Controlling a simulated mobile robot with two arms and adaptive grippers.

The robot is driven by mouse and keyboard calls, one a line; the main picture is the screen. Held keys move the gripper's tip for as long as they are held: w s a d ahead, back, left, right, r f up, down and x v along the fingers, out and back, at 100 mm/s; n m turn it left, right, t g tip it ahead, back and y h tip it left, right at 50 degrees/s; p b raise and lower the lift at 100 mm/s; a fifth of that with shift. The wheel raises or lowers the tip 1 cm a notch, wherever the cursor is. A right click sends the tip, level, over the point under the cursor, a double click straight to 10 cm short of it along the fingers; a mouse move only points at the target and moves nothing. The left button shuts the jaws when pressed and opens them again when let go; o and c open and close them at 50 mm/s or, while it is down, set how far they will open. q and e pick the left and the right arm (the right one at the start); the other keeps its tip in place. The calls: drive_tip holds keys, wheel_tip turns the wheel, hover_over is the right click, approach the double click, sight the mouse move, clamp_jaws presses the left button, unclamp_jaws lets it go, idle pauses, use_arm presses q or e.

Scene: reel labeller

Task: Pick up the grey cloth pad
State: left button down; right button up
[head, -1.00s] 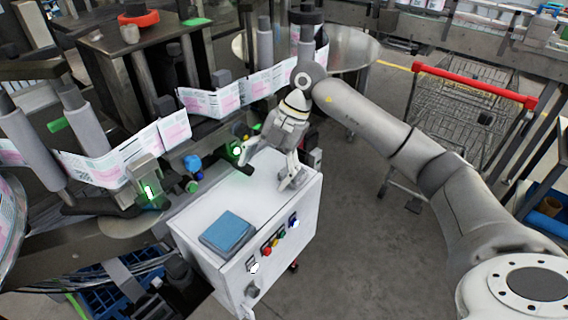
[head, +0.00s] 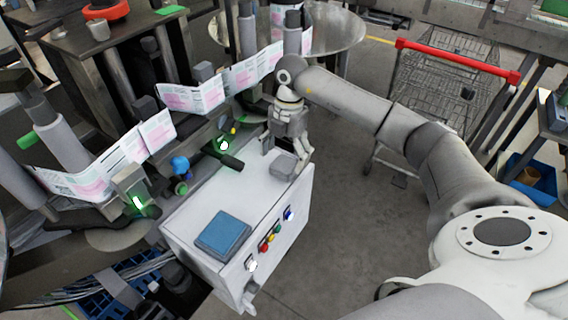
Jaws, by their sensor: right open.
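A small grey pad (head: 284,167), which looks like the grey cloth pad, lies on the far right part of the white cabinet top (head: 262,190). My right gripper (head: 285,153) is open, pointing down just behind and above the grey pad, with its fingers spread. I cannot tell whether a finger touches the pad. A blue square pad (head: 223,236) lies flat on the near part of the same top. My left gripper is not in view.
The labelling machine with its printed label web (head: 195,97) runs along the left and behind the cabinet. Coloured buttons (head: 266,245) are on the cabinet's front. A shopping cart with a red handle (head: 458,58) stands at the right. Grey floor between is clear.

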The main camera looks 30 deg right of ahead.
sight(285, 163)
drive_tip(key=shift+s+a+f+p, duration=0.1)
drive_tip(key=shift+s+f+p, duration=0.05)
drive_tip(key=shift+f, duration=0.4)
drive_tip(key=shift+s+f+p, duration=0.1)
drive_tip(key=shift+f+p, duration=0.05)
drive_tip(key=shift+f, duration=0.7)
drive_tip(key=shift+w+f, duration=0.1)
drive_tip(key=c, duration=0.5)
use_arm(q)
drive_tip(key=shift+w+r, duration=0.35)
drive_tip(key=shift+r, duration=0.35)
use_arm(e)
drive_tip(key=c, duration=0.5)
drive_tip(key=shift+c, duration=0.2)
